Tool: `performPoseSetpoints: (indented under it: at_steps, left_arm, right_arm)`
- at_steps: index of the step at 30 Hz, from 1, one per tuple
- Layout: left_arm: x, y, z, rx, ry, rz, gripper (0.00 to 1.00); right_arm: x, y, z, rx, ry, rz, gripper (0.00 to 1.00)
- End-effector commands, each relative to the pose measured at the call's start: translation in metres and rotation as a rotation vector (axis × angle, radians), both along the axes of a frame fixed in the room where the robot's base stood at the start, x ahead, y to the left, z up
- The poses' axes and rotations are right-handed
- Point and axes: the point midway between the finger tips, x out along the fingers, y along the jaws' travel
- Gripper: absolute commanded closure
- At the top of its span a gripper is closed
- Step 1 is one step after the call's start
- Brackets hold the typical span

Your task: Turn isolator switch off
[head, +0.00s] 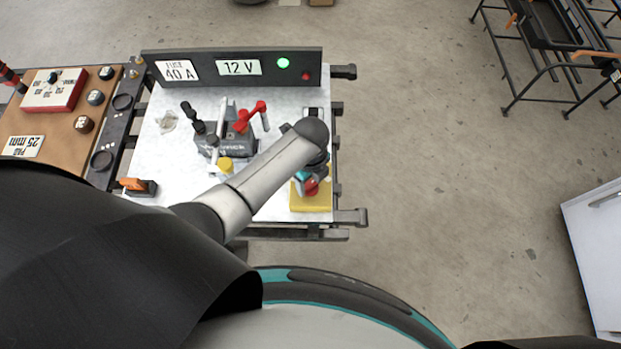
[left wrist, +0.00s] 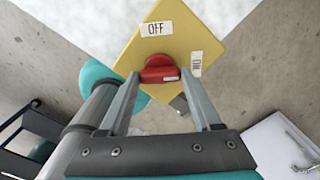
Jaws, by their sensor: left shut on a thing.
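The isolator switch is a red rotary knob (left wrist: 160,64) on a yellow plate (left wrist: 138,55). The plate carries an OFF label (left wrist: 156,29) and an ON label (left wrist: 197,64). The knob's grip bar lies across the left wrist picture, with a white mark at its right end, on the ON label's side. In the head view the yellow plate (head: 311,203) sits at the front right of the light board, with the red knob (head: 311,187) partly hidden by my wrist. My left gripper (left wrist: 160,76) is shut on the knob, one finger at each side. My right gripper is out of view.
A battery (head: 236,145) with a red clamp (head: 250,116) stands left of my forearm. Behind is a black panel marked 40 A and 12 V, with a lit green lamp (head: 283,63). An orange-handled tool (head: 138,186) lies at the board's front left.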

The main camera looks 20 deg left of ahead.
Motion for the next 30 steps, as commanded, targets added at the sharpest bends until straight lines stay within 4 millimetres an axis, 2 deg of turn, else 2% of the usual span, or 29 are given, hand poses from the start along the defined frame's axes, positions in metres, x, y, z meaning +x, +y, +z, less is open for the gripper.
performPoseSetpoints:
  at_steps: [2, 14, 30]
  left_arm:
    - [0.0, 0.0, 0.0, 0.0, 0.001, 0.0, 0.91]
    - [0.0, 0.001, 0.001, 0.003, 0.003, 0.085, 0.91]
    - [0.0, 0.001, 0.002, 0.003, 0.002, 0.548, 0.91]
  right_arm:
    - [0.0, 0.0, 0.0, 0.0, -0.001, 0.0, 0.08]
    - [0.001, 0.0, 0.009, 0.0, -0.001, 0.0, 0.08]
    - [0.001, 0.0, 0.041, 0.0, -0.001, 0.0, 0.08]
